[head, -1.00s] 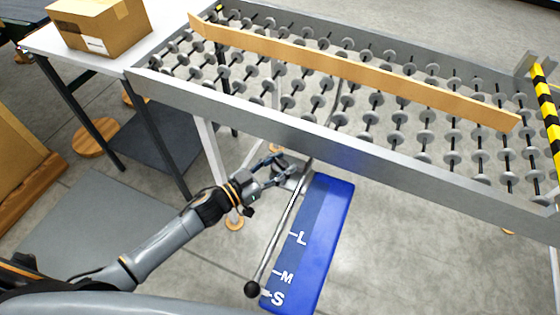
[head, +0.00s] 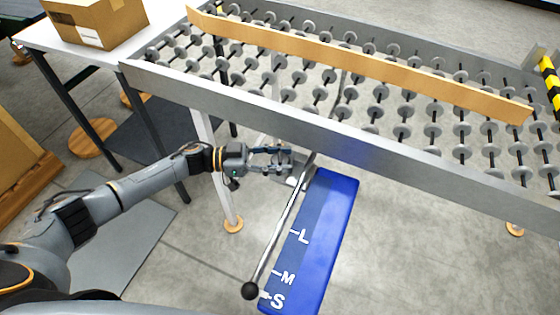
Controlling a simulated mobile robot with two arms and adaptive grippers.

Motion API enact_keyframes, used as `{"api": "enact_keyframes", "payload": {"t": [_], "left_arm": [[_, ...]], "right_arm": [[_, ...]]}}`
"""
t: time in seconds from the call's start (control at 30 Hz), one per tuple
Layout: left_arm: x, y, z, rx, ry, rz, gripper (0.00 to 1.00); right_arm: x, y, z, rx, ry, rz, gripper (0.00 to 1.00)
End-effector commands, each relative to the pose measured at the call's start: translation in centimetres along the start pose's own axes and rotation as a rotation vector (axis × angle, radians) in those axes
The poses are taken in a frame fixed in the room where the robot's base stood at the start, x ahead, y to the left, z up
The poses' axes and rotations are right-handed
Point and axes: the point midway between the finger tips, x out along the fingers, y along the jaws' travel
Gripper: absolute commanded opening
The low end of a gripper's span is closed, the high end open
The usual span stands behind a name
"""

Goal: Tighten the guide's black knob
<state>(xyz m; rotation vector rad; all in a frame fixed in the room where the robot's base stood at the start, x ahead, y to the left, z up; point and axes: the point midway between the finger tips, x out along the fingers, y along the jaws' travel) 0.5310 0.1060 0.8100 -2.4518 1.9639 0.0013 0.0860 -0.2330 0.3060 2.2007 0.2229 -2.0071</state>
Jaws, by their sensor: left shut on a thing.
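My left gripper (head: 286,160) is at the bracket (head: 299,170) under the conveyor's near rail, at the upper end of a metal lever (head: 278,232). Its fingers are closed on a small part there, which I take to be the guide's black knob; the fingers hide it almost wholly. The lever slants down to a black ball end (head: 250,290), apart from the gripper. A blue scale plate (head: 318,235) marked L, M and S lies beside the lever. The long wooden guide (head: 370,66) lies across the rollers. My right gripper is out of view.
The roller conveyor's grey near rail (head: 400,158) runs above and behind the gripper. A conveyor leg (head: 215,165) stands left of it. A white table (head: 45,36) with a cardboard box (head: 98,22) is at upper left. The floor right of the plate is clear.

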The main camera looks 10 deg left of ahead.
Motion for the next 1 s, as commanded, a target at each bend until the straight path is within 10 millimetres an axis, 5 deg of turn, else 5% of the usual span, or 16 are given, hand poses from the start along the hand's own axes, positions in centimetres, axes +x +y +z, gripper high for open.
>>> {"api": "enact_keyframes", "payload": {"t": [0.47, 0.5, 0.57, 1.0], "left_arm": [[0.04, -0.03, -0.08, 0.001, 0.001, 0.011, 0.11], [0.04, -0.04, -0.08, 0.001, 0.002, 0.010, 0.51], [0.04, -0.03, -0.07, 0.001, 0.002, 0.010, 0.63], [-0.80, -0.05, 0.01, 0.000, -0.001, 0.009, 0.66]], "right_arm": [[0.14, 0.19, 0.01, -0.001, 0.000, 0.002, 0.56], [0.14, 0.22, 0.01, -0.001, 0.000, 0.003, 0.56], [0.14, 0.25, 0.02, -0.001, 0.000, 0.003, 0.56], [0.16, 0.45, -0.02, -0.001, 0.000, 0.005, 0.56]]}}
